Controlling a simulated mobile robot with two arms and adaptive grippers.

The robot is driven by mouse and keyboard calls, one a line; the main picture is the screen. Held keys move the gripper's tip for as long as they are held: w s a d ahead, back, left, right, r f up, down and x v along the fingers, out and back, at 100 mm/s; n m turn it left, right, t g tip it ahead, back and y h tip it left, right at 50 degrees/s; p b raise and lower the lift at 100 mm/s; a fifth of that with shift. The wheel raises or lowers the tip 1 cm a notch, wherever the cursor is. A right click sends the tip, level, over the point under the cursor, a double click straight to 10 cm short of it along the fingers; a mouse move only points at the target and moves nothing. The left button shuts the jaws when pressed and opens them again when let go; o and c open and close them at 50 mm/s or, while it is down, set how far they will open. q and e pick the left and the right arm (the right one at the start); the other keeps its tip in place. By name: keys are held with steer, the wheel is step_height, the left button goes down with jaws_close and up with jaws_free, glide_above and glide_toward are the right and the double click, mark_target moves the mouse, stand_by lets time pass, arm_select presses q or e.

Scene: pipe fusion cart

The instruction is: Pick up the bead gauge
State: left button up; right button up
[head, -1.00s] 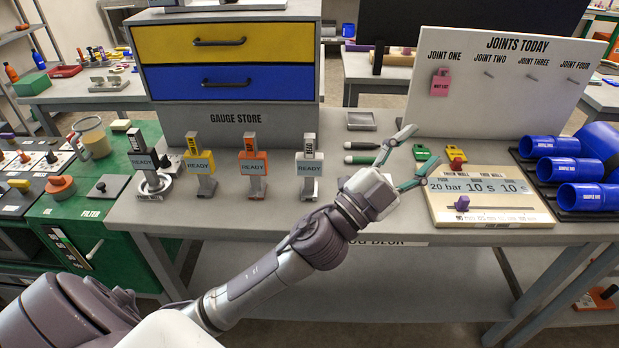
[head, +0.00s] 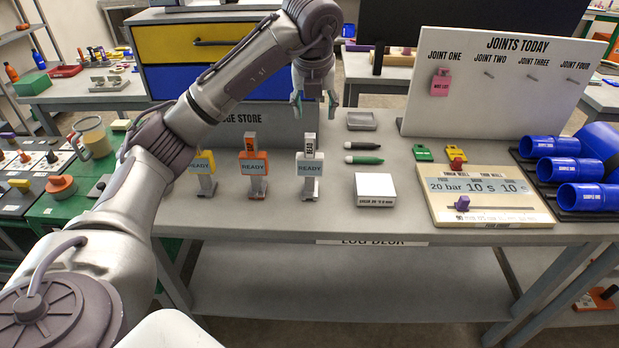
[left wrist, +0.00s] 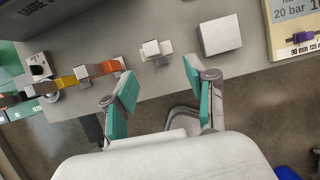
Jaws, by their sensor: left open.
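The bead gauge (head: 309,178) is a pale grey upright gauge with a READY tag and the word BEAD on its top. It stands on the grey desk, right of the orange gauge. In the left wrist view it is the pale block (left wrist: 156,49) ahead of the fingers. My left gripper (head: 315,103) points down above and behind the gauge in the head view. It is open and empty, its green-padded fingers (left wrist: 158,88) spread apart. It does not touch the gauge. My right gripper is in neither view.
An orange gauge (head: 254,168) and a partly hidden yellow gauge (head: 204,172) stand to the left. A white box (head: 375,190), pens (head: 364,160) and a small tray (head: 361,121) lie to the right. The gauge store drawers (head: 225,80) stand behind.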

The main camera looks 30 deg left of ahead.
mark_target(310, 136)
arm_select(q)
steer(key=x, duration=0.8)
steer(key=shift+a, duration=0.35)
steer(key=x, duration=0.1)
steer(key=p+x, duration=0.1)
steer(key=x, duration=0.3)
steer(key=shift+a+f+p, duration=0.15)
steer(key=shift+a+p, duration=0.15)
steer(key=shift+a, duration=0.15)
jaws_close()
